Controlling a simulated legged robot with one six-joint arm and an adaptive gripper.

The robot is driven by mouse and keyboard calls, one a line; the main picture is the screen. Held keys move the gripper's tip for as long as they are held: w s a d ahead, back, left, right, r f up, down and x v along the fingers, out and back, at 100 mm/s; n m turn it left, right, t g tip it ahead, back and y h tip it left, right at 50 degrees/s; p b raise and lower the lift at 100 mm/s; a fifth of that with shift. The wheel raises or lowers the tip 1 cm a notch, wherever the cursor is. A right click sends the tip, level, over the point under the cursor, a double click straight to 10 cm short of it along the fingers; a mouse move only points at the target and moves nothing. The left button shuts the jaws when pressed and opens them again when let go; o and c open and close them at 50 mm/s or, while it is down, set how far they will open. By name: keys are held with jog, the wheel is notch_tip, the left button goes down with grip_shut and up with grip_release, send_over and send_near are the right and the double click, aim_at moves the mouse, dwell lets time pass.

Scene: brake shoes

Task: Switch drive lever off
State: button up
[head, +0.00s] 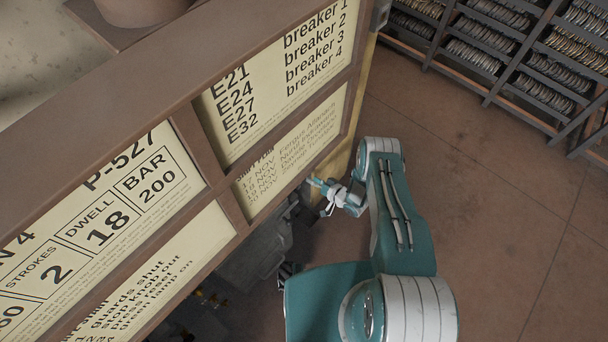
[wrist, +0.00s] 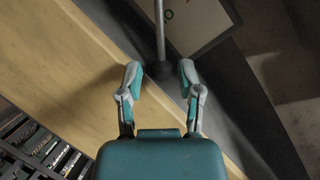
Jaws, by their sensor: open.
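In the wrist view, a thin grey metal rod (wrist: 159,30), which looks like the drive lever, runs up from a dark round base (wrist: 158,69) and out of the top of the frame. Its upper end is hidden. Beside it is a pale plate (wrist: 195,22) with a green ring mark and a small red mark. My gripper (wrist: 160,75) is open, its two fingers on either side of the base in the picture. I cannot tell whether they touch it. In the head view my gripper (head: 321,196) is small, beside the board's right end; the lever cannot be made out there.
A large brown-framed board (head: 185,125) with printed sheets fills the left of the head view, close to my arm. Dark machinery (head: 262,250) lies below it. Racks of brake shoes (head: 490,45) stand at upper right. The brown floor (head: 510,210) at right is clear.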

aim_at(304, 175)
jog(key=x, duration=0.5)
jog(key=shift+w+a+f, duration=0.1)
jog(key=shift+a, duration=0.05)
grip_shut()
